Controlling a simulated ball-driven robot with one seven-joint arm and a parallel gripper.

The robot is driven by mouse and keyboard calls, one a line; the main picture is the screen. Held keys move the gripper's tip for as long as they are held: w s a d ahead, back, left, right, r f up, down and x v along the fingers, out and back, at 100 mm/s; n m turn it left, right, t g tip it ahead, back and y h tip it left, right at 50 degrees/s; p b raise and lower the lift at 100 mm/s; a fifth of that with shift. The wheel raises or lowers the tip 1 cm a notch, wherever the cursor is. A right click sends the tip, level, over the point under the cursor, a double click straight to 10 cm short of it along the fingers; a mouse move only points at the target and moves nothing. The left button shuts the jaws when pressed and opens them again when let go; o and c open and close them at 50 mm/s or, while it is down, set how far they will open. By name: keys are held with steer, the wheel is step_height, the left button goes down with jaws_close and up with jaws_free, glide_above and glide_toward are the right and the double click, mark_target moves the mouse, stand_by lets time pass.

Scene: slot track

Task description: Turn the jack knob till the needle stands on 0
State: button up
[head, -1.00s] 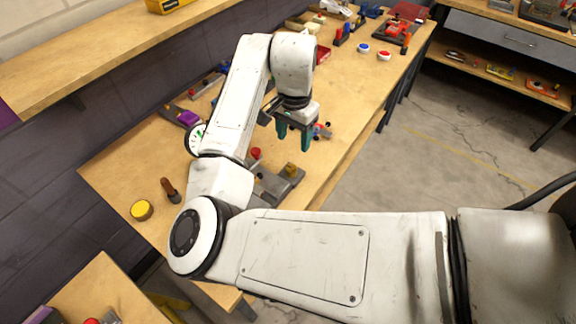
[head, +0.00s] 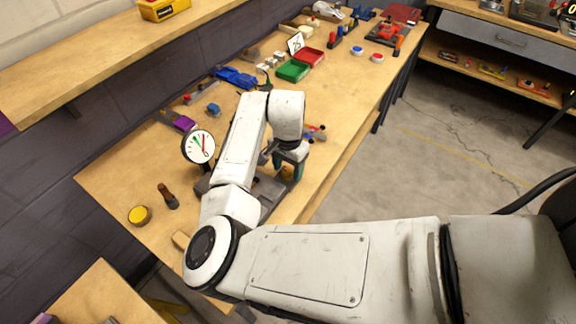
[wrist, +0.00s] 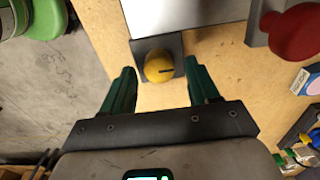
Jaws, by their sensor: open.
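A yellow round knob (wrist: 159,66) with a dark line across it sits on a dark grey block (wrist: 143,44) in the wrist view. My gripper (wrist: 161,82) is open, with its green fingers to the left and right of the knob and nothing held between them. Whether a finger touches the knob I cannot tell. In the head view my gripper (head: 293,168) is low over the bench's front edge, and my arm hides the knob. A white round dial (head: 198,147) stands upright behind my arm; its face has green and red marks, and the needle's exact reading is too small to tell.
A dark-topped brown handle (head: 168,196) and a yellow disc (head: 140,215) are at the bench's near left. Green and red trays (head: 292,70) lie farther back. Floor is open to the right.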

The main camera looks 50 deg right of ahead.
steer(key=c, duration=1)
steer(key=shift+c, duration=0.2)
steer(key=shift+m, duration=0.3)
steer(key=m, duration=0.3)
steer(key=shift+s+m+b, duration=0.1)
steer(key=shift+m+b, duration=0.2)
steer(key=shift+b, duration=0.05)
steer(key=m, duration=0.3)
steer(key=shift+m+b, duration=0.3)
steer(key=shift+b, duration=0.1)
steer(key=m+b, duration=0.1)
steer(key=m, duration=0.3)
steer(key=shift+s+a, duration=0.1)
steer(key=shift+a+m+b, duration=0.1)
steer(key=shift+m+b, duration=0.75)
steer(key=shift+m, duration=1.05)
